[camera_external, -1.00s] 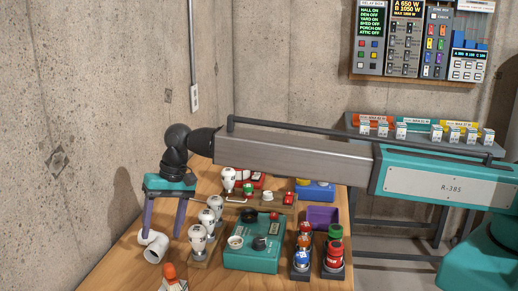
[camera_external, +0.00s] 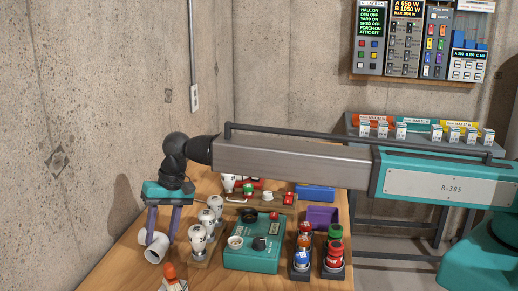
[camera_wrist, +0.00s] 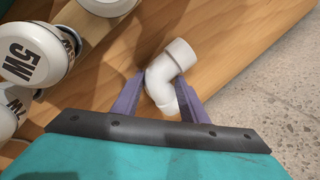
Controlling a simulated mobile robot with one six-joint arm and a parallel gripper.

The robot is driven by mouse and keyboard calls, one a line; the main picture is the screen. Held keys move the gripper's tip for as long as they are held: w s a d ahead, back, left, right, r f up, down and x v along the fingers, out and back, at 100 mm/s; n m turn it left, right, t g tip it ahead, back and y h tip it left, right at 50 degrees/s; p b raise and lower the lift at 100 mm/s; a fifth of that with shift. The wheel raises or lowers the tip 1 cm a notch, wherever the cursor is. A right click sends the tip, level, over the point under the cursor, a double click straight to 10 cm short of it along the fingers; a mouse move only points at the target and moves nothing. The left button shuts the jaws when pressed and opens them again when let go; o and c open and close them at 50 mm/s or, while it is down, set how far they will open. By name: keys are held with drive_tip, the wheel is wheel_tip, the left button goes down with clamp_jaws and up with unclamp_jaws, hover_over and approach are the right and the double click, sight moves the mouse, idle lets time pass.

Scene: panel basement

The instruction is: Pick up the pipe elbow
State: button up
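The pipe elbow (camera_external: 154,254) is a white bent tube lying on the wooden table near its left edge. It also shows in the wrist view (camera_wrist: 172,62), between the two purple fingers. My gripper (camera_external: 161,238) points down over it, one finger on each side. In the wrist view my gripper (camera_wrist: 160,88) has both fingers against the elbow's sides, with no clear gap. The elbow still rests at table height. Part of it is hidden behind the fingers in the external view.
An orange-topped item (camera_external: 171,273) is in front. The concrete wall (camera_external: 60,120) is left.

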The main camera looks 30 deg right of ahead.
sight(161, 235)
drive_tip(key=c, duration=0.4)
drive_tip(key=shift+r, duration=0.15)
wheel_tip(161, 235, up, 10)
drive_tip(key=b, duration=0.3)
idle(0.7)
